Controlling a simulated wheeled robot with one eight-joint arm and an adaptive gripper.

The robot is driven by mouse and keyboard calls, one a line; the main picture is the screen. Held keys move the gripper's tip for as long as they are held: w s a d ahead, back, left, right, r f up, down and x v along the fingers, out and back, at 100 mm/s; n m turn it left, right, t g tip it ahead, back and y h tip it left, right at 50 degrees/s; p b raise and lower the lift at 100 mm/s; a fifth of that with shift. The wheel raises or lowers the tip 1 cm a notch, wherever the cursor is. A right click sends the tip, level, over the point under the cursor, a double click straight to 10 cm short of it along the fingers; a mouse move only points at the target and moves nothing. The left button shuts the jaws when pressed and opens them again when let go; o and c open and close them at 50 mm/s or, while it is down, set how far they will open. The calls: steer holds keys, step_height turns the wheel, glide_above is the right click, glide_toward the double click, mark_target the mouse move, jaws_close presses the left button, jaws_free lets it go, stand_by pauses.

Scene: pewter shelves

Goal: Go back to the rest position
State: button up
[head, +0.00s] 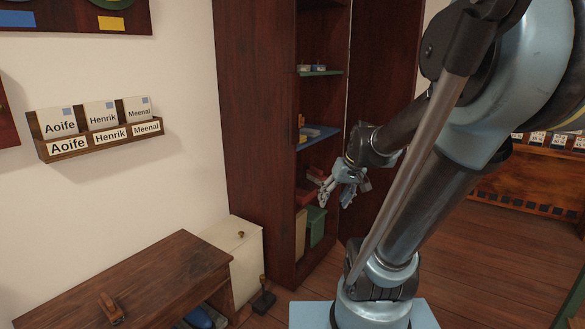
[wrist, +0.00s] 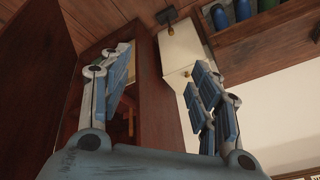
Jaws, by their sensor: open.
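My gripper (head: 338,192) is at the end of my arm, in front of the tall dark wooden cabinet in the head view. Its fingers are apart, with nothing visible between them. In the wrist view my gripper (wrist: 165,95) shows its two blue-padded fingers spread wide. Beyond them are the cabinet's side and a cream box, seen at a tilted angle.
The open cabinet (head: 258,130) holds shelves with a blue tray (head: 318,133) and red items. A cream box (head: 235,262) and a low wooden bench (head: 130,280) stand to its left. A name-card rack (head: 85,144) hangs on the wall. Floor at right is clear.

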steer(key=s+d+f+m+h, duration=0.1)
steer(key=s+d+f, duration=0.1)
steer(key=s, duration=0.5)
steer(key=s+d+f+m+g+h, duration=0.1)
steer(key=s+d+f+h, duration=0.1)
steer(key=s, duration=0.5)
step_height(320, 180, down, 2)
steer(key=shift+s+d+f, duration=0.15)
steer(key=shift+s+d, duration=0.05)
steer(key=shift+d, duration=0.45)
